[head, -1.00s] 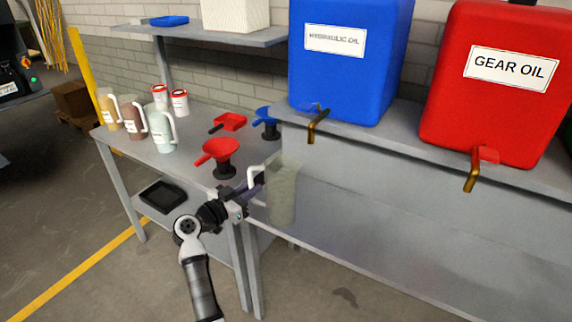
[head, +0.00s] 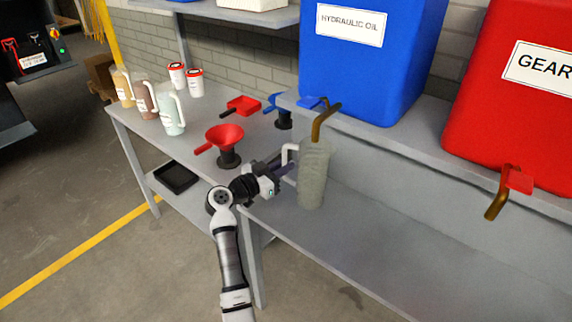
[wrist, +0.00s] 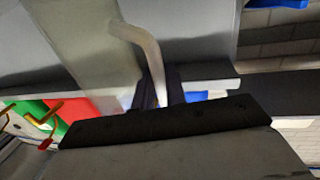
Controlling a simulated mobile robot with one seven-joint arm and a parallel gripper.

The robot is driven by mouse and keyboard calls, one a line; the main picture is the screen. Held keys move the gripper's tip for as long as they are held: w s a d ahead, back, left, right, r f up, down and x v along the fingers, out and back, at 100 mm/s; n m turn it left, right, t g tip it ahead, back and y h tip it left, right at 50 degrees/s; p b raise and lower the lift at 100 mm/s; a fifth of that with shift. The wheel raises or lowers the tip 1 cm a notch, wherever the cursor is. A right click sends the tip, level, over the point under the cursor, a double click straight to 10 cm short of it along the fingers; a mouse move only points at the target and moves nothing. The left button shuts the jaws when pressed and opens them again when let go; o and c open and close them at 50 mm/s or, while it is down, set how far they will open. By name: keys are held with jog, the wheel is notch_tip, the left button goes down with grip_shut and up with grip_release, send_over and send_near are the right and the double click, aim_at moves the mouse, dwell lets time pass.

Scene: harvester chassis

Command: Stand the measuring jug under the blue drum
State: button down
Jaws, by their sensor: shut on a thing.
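The measuring jug (head: 313,176) is a tall, translucent grey-green vessel with a white handle on its left side. My gripper (head: 287,165) is shut on the handle. In the wrist view the white handle (wrist: 146,58) runs down between the dark fingers (wrist: 158,90), and the jug's body fills the upper left. The jug is upright, close below and beside the brass spout (head: 322,122) of the blue drum (head: 366,65), labelled hydraulic oil. I cannot tell whether its base touches the lower bench top (head: 370,235).
A red drum (head: 525,90) with its own tap (head: 498,200) stands right on the same shelf (head: 450,160). A red funnel (head: 226,140) stands left of my gripper. Several jugs (head: 172,114) stand at the far left. The bench right of the jug is clear.

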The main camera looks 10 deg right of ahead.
notch_tip(320, 180, down, 2)
jog(key=shift+s+f+b, duration=0.1)
jog(key=shift+f+b, duration=0.15)
jog(key=shift+b, duration=0.75)
notch_tip(320, 180, down, 4)
jog(key=b, duration=0.5)
jog(key=shift+r+b, duration=0.25)
jog(key=shift+b, duration=0.1)
jog(key=shift+f, duration=0.5)
jog(key=c, duration=1.4)
grip_release()
jog(key=shift+o, duration=0.2)
